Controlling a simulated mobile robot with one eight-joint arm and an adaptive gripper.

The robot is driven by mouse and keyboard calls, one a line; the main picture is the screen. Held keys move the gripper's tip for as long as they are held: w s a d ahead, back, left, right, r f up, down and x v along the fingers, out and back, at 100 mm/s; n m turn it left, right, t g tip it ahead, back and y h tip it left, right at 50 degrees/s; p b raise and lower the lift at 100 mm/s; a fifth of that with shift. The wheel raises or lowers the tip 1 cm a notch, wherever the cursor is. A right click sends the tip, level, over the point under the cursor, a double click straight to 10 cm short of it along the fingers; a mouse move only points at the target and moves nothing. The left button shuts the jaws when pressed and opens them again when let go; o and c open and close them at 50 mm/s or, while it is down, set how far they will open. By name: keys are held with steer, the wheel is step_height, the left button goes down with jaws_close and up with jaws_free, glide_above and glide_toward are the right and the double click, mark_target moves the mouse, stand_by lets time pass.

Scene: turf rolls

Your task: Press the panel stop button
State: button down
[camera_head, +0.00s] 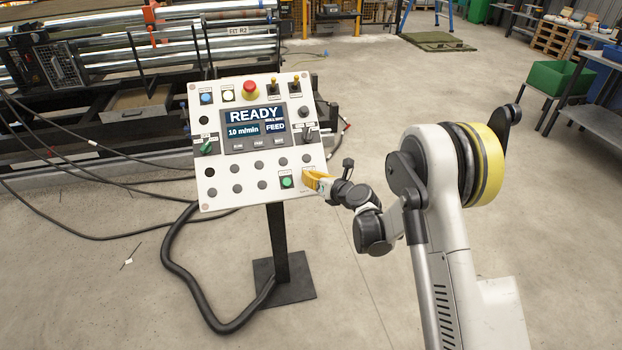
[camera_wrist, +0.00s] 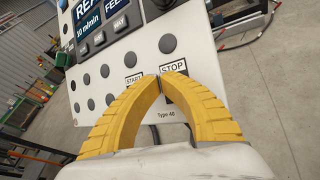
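The white control panel (camera_head: 223,180) stands tilted on a black post, left of my arm. It also fills the middle of the wrist view (camera_wrist: 207,72). My gripper (camera_head: 311,180), with yellow fingers, is at the panel's lower right corner, right of the lit green button (camera_head: 287,182). In the wrist view my gripper (camera_wrist: 161,78) has its fingertips together, with nothing seen between them. The tips lie just below and left of the STOP label (camera_wrist: 173,68), with the START label (camera_wrist: 133,78) to their left. The stop button is hidden behind the fingers; I cannot tell whether they touch it.
The panel screen (camera_head: 255,127) reads READY, 10 m/min and FEED. A red mushroom button (camera_head: 250,90) sits at the panel's top. A thick black hose (camera_head: 180,275) curves down to the post's base plate (camera_head: 285,279). The floor around my arm is largely clear.

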steer(key=shift+s+d+r, duration=0.15)
steer(key=shift+s+r, duration=0.35)
steer(key=shift+r, duration=0.1)
steer(key=s+r+p, duration=0.1)
steer(key=r, duration=0.1)
steer(key=s+d+r, duration=0.1)
steer(key=s, duration=0.1)
steer(key=shift+r+p, duration=0.4)
stand_by(0.5)
